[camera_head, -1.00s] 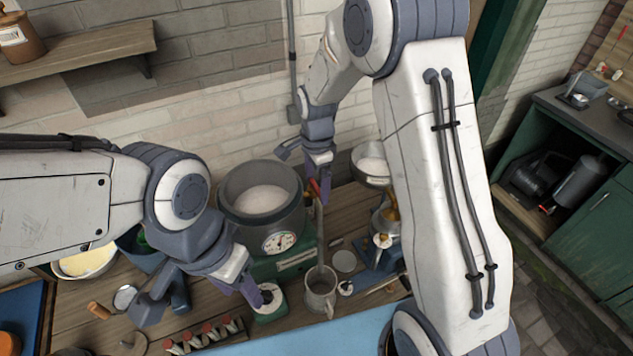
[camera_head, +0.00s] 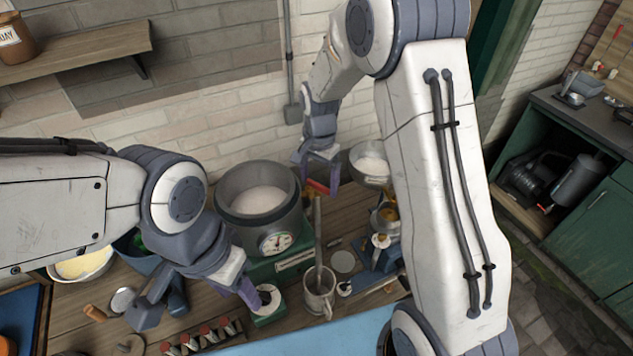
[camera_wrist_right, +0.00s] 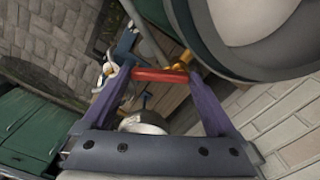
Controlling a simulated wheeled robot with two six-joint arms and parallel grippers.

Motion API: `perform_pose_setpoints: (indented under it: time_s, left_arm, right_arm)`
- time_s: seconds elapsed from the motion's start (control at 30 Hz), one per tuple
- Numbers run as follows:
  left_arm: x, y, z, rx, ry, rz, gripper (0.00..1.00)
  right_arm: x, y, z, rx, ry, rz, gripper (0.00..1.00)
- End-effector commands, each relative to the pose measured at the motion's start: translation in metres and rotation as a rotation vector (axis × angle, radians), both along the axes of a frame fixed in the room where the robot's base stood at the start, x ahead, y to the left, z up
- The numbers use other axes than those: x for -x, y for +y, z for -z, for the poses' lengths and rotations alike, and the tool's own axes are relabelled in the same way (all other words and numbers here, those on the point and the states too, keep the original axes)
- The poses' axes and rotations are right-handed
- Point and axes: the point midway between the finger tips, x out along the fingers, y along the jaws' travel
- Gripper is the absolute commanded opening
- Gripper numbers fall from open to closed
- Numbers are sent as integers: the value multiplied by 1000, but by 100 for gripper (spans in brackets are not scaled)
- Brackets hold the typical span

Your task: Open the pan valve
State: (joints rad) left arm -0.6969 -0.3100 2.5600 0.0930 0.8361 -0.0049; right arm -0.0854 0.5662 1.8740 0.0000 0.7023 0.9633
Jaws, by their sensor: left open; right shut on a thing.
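The large grey pan (camera_head: 258,194) holds pale, milky contents and stands on a green scale with a round dial. Its red valve handle (camera_head: 318,187) sticks out at its right side. In the right wrist view the red handle (camera_wrist_right: 160,75) spans between my purple fingertips, beside a brass valve part (camera_wrist_right: 183,61). My right gripper (camera_head: 318,176) is shut on the red handle. How far the valve is turned cannot be told. My left gripper (camera_head: 203,303) is open and empty, low in front of the pan, near a small round white-topped item (camera_head: 267,299).
A bowl (camera_head: 369,163) of white contents is behind right. Several red-topped vials (camera_head: 205,335) stand in a front rack. A wall shelf (camera_head: 75,50) is at upper left.

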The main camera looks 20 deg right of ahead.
Motion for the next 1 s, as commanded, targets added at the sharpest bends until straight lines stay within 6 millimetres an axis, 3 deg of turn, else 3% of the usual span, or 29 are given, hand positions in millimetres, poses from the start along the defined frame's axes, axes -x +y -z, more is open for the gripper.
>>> perform_pose_setpoints:
  time_s: [1.0]
  left_arm:
    - [0,0,4,0,0,-1,50]
  right_arm:
    - [-25,-11,-2,1,-4,-912,37]
